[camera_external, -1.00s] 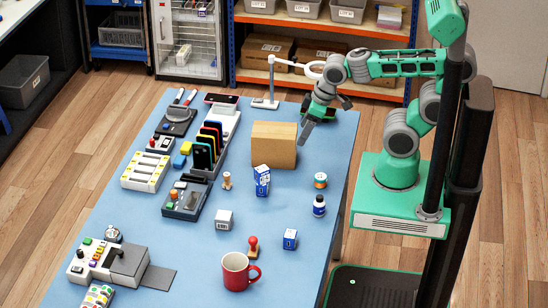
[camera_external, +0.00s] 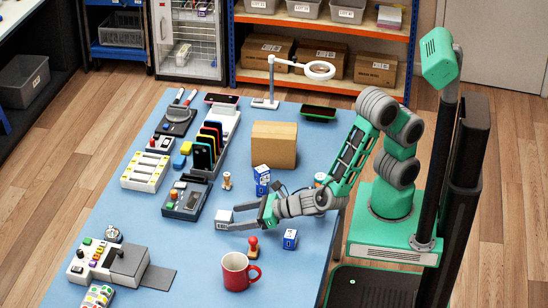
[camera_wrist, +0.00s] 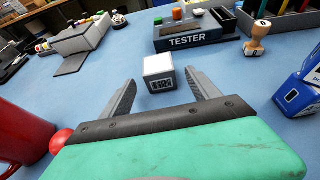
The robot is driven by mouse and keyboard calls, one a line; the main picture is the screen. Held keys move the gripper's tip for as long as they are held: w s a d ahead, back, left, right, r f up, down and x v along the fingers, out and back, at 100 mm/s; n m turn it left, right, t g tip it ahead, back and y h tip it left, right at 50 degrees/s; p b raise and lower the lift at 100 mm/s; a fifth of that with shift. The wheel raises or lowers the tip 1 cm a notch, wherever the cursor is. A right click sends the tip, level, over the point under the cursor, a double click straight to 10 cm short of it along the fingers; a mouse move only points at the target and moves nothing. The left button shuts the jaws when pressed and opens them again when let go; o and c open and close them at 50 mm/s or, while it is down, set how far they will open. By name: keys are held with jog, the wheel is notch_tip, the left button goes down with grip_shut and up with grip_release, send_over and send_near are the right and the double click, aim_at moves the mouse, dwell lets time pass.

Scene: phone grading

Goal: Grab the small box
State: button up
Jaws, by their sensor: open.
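A small white box (camera_external: 223,219) with a dark printed label stands on the blue table, left of my gripper (camera_external: 232,217). In the wrist view the white box (camera_wrist: 159,70) sits upright, centred between and slightly beyond the fingertips of my gripper (camera_wrist: 160,78). The fingers are apart, one on each side, low over the table, with gaps to the box. Nothing is held. A small blue-and-white box (camera_external: 290,239) stands to the right, and a taller blue-and-white carton (camera_external: 262,180) stands behind my gripper.
A red-handled stamp (camera_external: 253,247) and a red mug (camera_external: 237,272) stand close in front of my gripper. The tester (camera_external: 185,200) and a wooden stamp (camera_external: 227,181) are behind the white box. A brown carton (camera_external: 274,144) stands farther back. The table left of the white box is clear.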

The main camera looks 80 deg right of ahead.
aim_at(231, 218)
jog(key=x, duration=0.5)
jog(key=shift+r, duration=0.1)
jog(key=c, duration=1.3)
jog(key=shift+c, duration=0.9)
jog(key=shift+r, duration=0.15)
